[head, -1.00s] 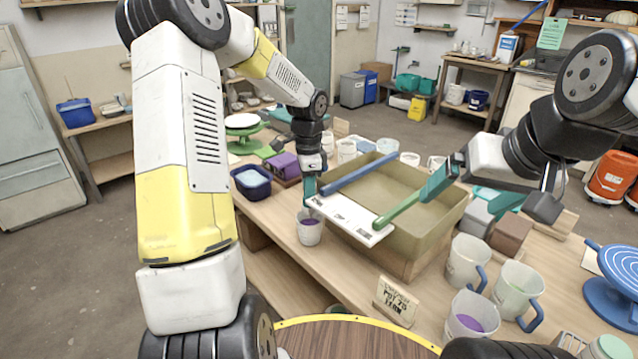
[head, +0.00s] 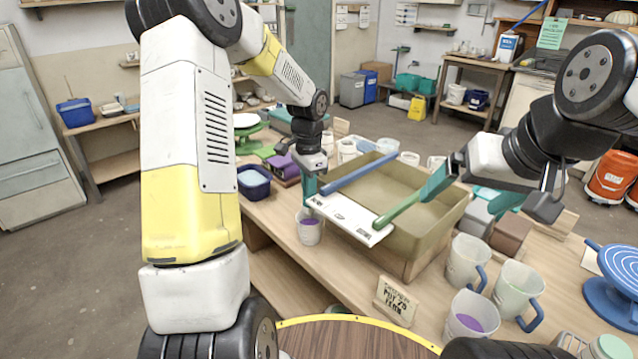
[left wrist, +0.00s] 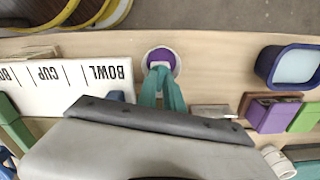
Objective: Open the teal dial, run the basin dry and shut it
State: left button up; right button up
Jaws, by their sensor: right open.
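The basin (head: 437,232) is a large olive-tinted box on the table with dull liquid inside. A white board marked BOWL and CUP lies along its near left side (head: 345,218); it also shows in the left wrist view (left wrist: 75,85). A blue bar (head: 358,173) and a green bar (head: 400,209) lie by the basin's rim. I cannot make out a teal dial. My left gripper (head: 309,200) points down behind a white cup with purple contents (head: 309,232); its teal fingers (left wrist: 161,78) are close together, any grip hidden. My right gripper (head: 468,200) is open over the basin's right side.
White mugs (head: 467,262) and a purple-filled mug (head: 470,322) crowd the front right. A small sign (head: 394,300) stands before the basin. A dark blue tub (head: 253,182) and a purple block (head: 285,168) are at left. Bare tabletop shows left of the purple cup.

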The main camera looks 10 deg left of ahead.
pick_arm(q)
jog(key=shift+o, duration=0.6)
notch_tip(320, 180, up, 8)
jog(key=shift+f, duration=0.1)
dwell(0.3)
